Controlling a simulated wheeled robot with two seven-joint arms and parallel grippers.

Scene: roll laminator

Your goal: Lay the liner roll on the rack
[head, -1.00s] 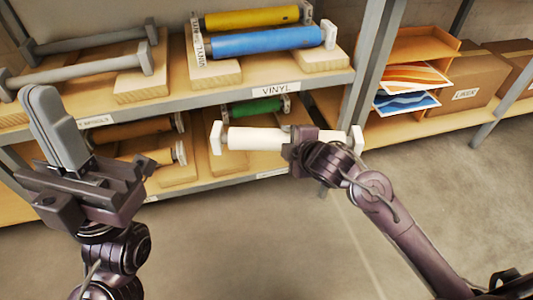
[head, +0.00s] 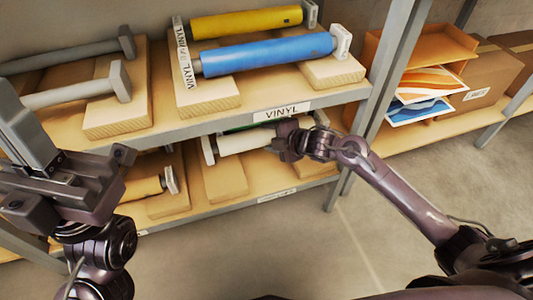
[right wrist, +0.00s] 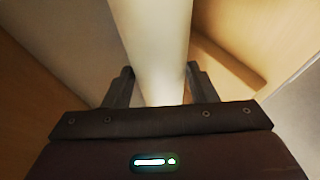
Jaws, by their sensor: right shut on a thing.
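The white liner roll (head: 242,141) with pale end caps is in the head view, at the lower shelf of the rack (head: 215,127), partly under the upper shelf. In the right wrist view the roll (right wrist: 152,45) runs between the two fingers. A wooden cradle block (head: 224,180) lies below its left end; I cannot tell whether they touch. My left gripper (head: 22,120) is at the left edge, its fingers together, with nothing seen in them.
A green roll (head: 240,127) lies behind the white one, mostly hidden. Yellow (head: 245,22) and blue (head: 265,50) rolls lie on the upper shelf, whose front edge is just above my right gripper. An orange roll (head: 143,187) is at left. A rack post (head: 385,75) stands right.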

